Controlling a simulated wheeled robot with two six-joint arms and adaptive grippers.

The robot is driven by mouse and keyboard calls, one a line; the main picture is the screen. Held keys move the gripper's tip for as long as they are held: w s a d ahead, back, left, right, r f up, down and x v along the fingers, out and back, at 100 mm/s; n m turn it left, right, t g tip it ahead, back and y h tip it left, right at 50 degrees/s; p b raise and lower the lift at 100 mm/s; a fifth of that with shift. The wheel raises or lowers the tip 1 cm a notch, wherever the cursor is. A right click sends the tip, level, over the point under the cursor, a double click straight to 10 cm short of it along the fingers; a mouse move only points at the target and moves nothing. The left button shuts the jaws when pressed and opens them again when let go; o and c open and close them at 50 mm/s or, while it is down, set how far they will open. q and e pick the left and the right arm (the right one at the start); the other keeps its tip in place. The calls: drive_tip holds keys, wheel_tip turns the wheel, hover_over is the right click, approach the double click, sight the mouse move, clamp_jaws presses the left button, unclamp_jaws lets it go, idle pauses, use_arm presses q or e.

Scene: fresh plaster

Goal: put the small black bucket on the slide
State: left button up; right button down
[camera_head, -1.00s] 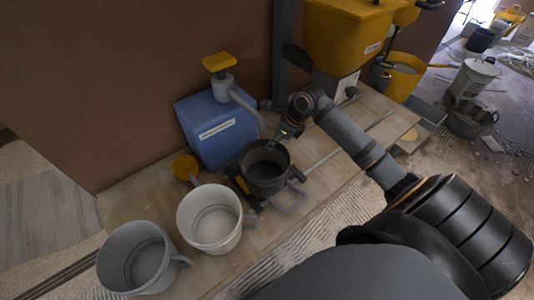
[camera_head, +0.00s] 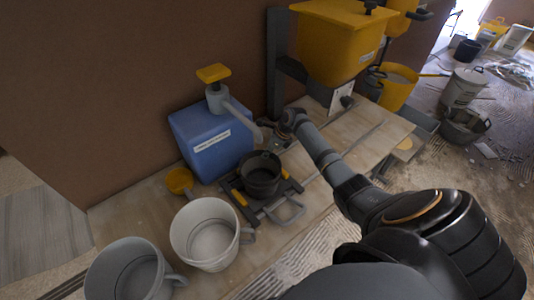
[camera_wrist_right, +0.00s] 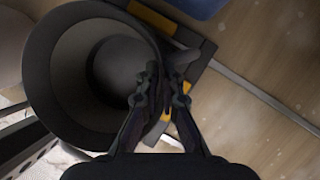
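The small black bucket (camera_head: 262,180) is upright over the slide (camera_head: 252,209), a dark carriage with yellow marks on the bench. It looks seated on it, though its underside is hidden. My right gripper (camera_head: 278,140) reaches its far rim from the right; its tips are small and dark there. In the right wrist view the bucket (camera_wrist_right: 62,70) fills the left side. The right gripper's fingers (camera_wrist_right: 164,75) are close together, one on each side of the bucket wall, and look shut on it. Yellow marks of the slide (camera_wrist_right: 152,18) show beside the bucket. My left gripper is not in view.
A blue canister (camera_head: 212,140) stands just behind the bucket. A white bucket (camera_head: 205,235) and a grey bucket (camera_head: 130,272) stand at the front left. A yellow hopper (camera_head: 338,45) stands at the back. The bench (camera_head: 365,150) is mostly clear right of the slide.

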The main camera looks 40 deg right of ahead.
drive_tip(key=c, duration=2)
unclamp_jaws()
drive_tip(key=shift+f, duration=0.1)
drive_tip(key=o, duration=0.5)
drive_tip(key=p+v, duration=0.1)
drive_tip(key=v, duration=1.1)
